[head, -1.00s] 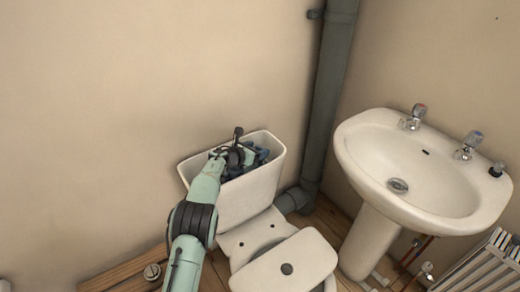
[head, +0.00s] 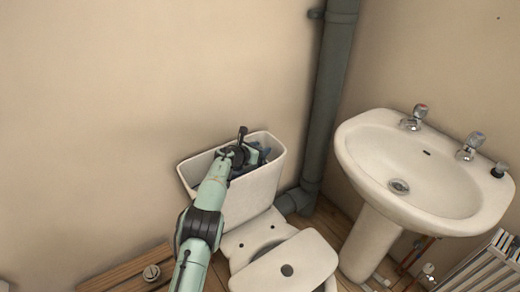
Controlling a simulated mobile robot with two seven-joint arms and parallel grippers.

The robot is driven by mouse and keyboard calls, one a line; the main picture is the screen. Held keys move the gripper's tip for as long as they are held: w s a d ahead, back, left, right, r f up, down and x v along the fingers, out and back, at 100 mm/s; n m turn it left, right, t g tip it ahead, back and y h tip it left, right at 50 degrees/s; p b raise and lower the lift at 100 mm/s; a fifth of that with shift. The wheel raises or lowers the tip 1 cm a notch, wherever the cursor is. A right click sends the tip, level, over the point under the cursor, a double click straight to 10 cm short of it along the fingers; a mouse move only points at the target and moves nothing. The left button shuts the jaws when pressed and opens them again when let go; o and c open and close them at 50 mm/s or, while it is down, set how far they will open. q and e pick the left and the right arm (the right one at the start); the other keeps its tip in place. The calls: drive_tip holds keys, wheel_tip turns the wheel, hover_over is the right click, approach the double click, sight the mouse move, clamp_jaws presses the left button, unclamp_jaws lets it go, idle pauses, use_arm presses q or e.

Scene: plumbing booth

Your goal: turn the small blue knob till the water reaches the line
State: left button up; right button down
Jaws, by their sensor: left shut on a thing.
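The white toilet cistern (head: 256,187) stands open against the wall, with dark and blue fittings (head: 264,152) inside it. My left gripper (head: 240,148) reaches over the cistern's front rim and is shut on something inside. The thing in its jaws is too small and too covered to make out; the small blue knob cannot be told apart from the other fittings. The water and the line in the cistern cannot be seen from here. My right gripper is not in view.
The toilet seat and lid (head: 287,268) are below the cistern. A grey waste pipe (head: 327,105) runs up the wall to the right. A white washbasin (head: 425,165) with taps stands further right, and a radiator (head: 490,262) is at the lower right.

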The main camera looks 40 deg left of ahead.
use_arm(q)
drive_tip(key=shift+n+y, duration=0.7)
drive_tip(key=shift+y, duration=0.2)
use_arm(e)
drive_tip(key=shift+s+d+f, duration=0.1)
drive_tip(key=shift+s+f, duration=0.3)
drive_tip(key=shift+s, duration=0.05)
use_arm(q)
drive_tip(key=o, duration=1)
drive_tip(key=shift+c, duration=0.2)
drive_tip(key=v, duration=1.3)
drive_tip(key=shift+r+b, duration=0.25)
drive_tip(key=shift+b, duration=0.15)
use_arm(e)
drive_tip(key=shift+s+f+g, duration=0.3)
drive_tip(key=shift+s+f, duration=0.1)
use_arm(q)
drive_tip(key=shift+s+d, duration=0.1)
